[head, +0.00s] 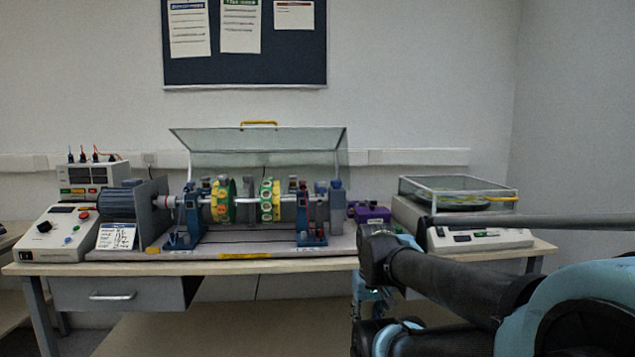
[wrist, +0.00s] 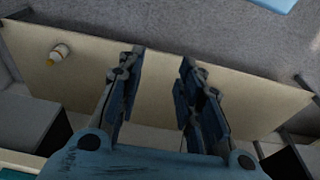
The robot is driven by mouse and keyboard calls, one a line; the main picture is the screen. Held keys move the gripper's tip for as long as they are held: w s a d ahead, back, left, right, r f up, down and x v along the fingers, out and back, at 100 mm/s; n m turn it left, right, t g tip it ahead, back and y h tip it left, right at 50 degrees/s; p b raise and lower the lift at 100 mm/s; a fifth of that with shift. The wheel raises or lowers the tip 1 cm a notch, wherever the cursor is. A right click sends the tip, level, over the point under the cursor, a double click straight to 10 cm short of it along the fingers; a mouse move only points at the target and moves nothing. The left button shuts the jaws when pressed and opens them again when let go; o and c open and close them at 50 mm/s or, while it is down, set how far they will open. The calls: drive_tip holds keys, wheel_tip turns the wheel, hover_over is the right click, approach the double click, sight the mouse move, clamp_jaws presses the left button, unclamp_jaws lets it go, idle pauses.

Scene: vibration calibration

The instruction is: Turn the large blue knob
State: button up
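I cannot clearly make out a large blue knob in the head view. The left control panel (head: 62,236) has a dark round knob (head: 44,227) and several small coloured buttons, one of them blue (head: 67,240). My gripper (wrist: 160,68) is open in the wrist view, with a wide empty gap between its two fingers. It points down over a pale board, away from any control panel visible in that view. In the head view my arm crosses the lower right, and the fingers cannot be told clearly there.
A rotor rig (head: 245,205) with a raised clear cover (head: 260,148) stands mid-bench. A purple box (head: 373,215) and a glass-covered unit (head: 460,195) stand to the right. A drawer (head: 120,294) hangs under the bench. A small white bottle (wrist: 60,52) shows in the wrist view.

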drive_tip(key=shift+a, duration=0.25)
drive_tip(key=shift+o, duration=0.3)
drive_tip(key=o, duration=0.4)
drive_tip(key=shift+s+r, duration=0.2)
drive_tip(key=shift+o, duration=0.5)
drive_tip(key=w+r+m, duration=0.1)
drive_tip(key=w+r, duration=0.6)
drive_tip(key=r, duration=0.6)
drive_tip(key=shift+w+a, duration=0.2)
drive_tip(key=shift+w, duration=0.15)
wheel_tip(320, 180, up, 33)
drive_tip(key=m+g, duration=0.2)
drive_tip(key=m, duration=0.6)
hover_over(337, 181)
drive_tip(key=f, duration=1.7)
drive_tip(key=shift+w, duration=0.3)
drive_tip(key=shift+c, duration=0.2)
